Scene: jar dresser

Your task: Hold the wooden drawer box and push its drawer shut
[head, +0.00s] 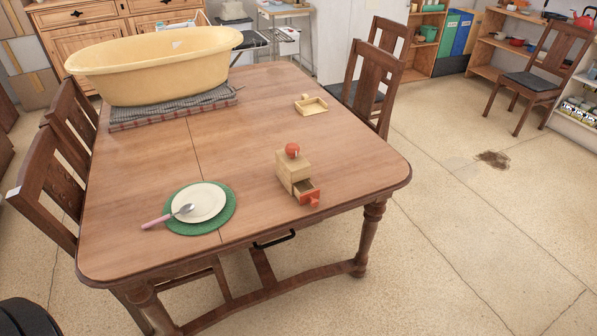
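The small wooden drawer box (290,172) stands upright on the table, right of the middle and near the front edge. It is pale wood with a round red-orange knob (292,150) on top. Its drawer (306,191) sticks out toward the front right, showing a reddish inside. A small red knob (314,203) is on the drawer's front. Neither of my grippers is in view, and nothing touches the box.
The wooden table (160,165) has clear room around the box. A white plate (205,203) on a green mat (229,213), with a spoon (168,215), lies left. A small tray (312,106) lies behind. A yellow tub (150,68) stands at the back left. Chairs (372,72) flank the table.

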